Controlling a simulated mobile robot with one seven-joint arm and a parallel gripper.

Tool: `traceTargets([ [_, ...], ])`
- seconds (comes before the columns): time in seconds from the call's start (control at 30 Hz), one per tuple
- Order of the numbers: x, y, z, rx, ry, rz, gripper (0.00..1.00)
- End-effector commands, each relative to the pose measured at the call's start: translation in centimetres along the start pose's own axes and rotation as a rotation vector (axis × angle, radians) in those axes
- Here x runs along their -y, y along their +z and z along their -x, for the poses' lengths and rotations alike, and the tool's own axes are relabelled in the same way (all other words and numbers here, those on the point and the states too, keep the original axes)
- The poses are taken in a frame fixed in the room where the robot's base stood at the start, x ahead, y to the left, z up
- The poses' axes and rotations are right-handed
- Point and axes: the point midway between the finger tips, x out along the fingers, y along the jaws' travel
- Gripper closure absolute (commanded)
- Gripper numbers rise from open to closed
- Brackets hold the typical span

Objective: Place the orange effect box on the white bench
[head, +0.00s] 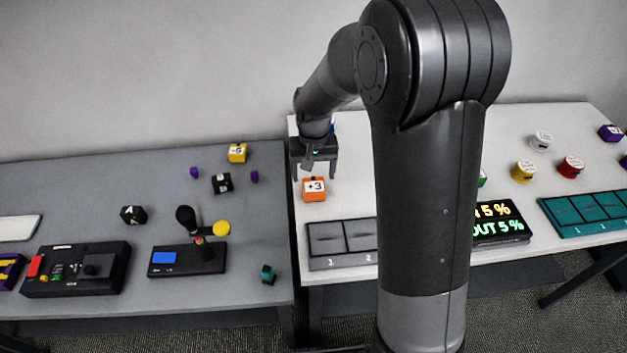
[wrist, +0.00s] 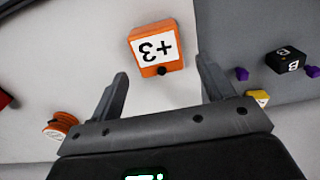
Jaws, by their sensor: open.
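The orange effect box (head: 315,190), marked "+3", sits on the white bench (head: 345,284) near its left edge. It also shows in the wrist view (wrist: 157,48), upside down, just beyond the fingertips and between their lines. My gripper (head: 315,172) is open above and behind the box in the head view. Its two fingers show in the wrist view (wrist: 164,80) with nothing between them. The box looks apart from both fingers. My arm hides the middle of the white bench in the head view.
A grey bench (head: 130,190) stands at the left with a yellow box (head: 237,153), black boxes and a joystick panel (head: 187,260). On the white bench are a grey numbered tray (head: 342,262), a lit display (head: 500,222), a teal tray (head: 590,229) and several cable spools.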

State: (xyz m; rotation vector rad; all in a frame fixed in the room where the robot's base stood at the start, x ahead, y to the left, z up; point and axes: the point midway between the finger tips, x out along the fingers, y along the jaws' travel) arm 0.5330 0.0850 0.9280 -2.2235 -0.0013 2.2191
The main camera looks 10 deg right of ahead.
Motion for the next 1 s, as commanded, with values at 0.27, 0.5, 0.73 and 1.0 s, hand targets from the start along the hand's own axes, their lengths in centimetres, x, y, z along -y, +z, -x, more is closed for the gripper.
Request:
traceTargets([
  [0.27,0.0,0.0,5.8,-0.003,0.000,0.000,0.26],
  [0.5,-0.1,0.2,8.1,-0.004,-0.001,0.000,0.26],
  [0.73,-1.9,3.5,12.1,-0.081,-0.008,-0.002,0.26],
  [1.0,-4.9,10.5,17.2,-0.222,-0.014,-0.003,0.26],
])
